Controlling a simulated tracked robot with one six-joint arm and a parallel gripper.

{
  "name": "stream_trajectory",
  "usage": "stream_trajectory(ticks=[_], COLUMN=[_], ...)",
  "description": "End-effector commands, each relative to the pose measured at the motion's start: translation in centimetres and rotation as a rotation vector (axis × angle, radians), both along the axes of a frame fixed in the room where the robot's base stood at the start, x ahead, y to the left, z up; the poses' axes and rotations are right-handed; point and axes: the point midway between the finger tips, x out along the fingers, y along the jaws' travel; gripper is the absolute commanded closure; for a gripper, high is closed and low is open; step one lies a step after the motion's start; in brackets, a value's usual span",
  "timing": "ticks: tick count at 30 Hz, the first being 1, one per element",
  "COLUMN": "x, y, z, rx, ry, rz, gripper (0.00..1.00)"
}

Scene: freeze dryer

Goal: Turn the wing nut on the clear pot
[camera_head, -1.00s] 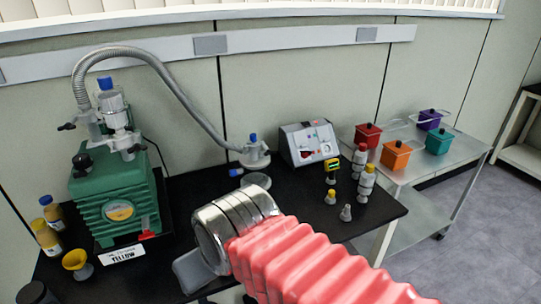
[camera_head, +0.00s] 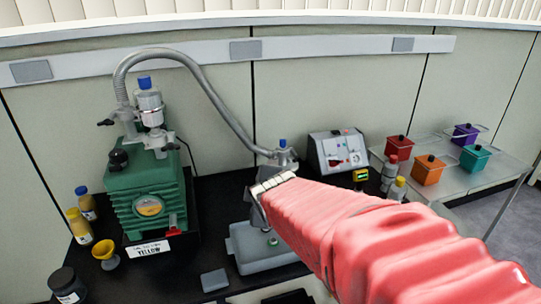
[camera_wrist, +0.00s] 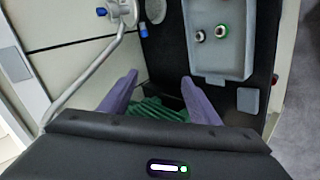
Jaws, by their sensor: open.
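The clear pot (camera_head: 149,103), with a blue cap, stands on top of the green pump (camera_head: 150,198) at left in the head view. A small dark piece (camera_head: 106,122) sticks out at its left side; it may be the wing nut, but its shape is too small to tell. My gripper (camera_wrist: 160,97) is open and empty in the wrist view, with two purple fingers apart. Green ribs of the pump (camera_wrist: 160,108) show between and beyond the fingers. The pot is not clear in the wrist view. In the head view, my pink-sleeved arm hides the gripper fingers.
A grey hose (camera_head: 190,66) arches from the pot to a fitting near the control box (camera_head: 338,151). A grey tray (camera_wrist: 221,72) lies on the black bench. Bottles (camera_head: 78,226) and a yellow funnel (camera_head: 106,257) stand left of the pump. Colored boxes (camera_head: 429,170) sit on a cart at right.

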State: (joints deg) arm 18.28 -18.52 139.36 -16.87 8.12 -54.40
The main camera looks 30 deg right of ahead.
Motion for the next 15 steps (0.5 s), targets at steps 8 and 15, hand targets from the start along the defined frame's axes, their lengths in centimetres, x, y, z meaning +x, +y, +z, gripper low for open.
stream_trajectory(ticks=[8, 15], x=[4.0, 5.9], y=[-7.4, -12.8], z=[-1.6, -3.3], rx=[-0.418, -0.795], ry=[0.008, 0.031], rz=[0.227, 0.421], gripper=[0.44, 0.44])
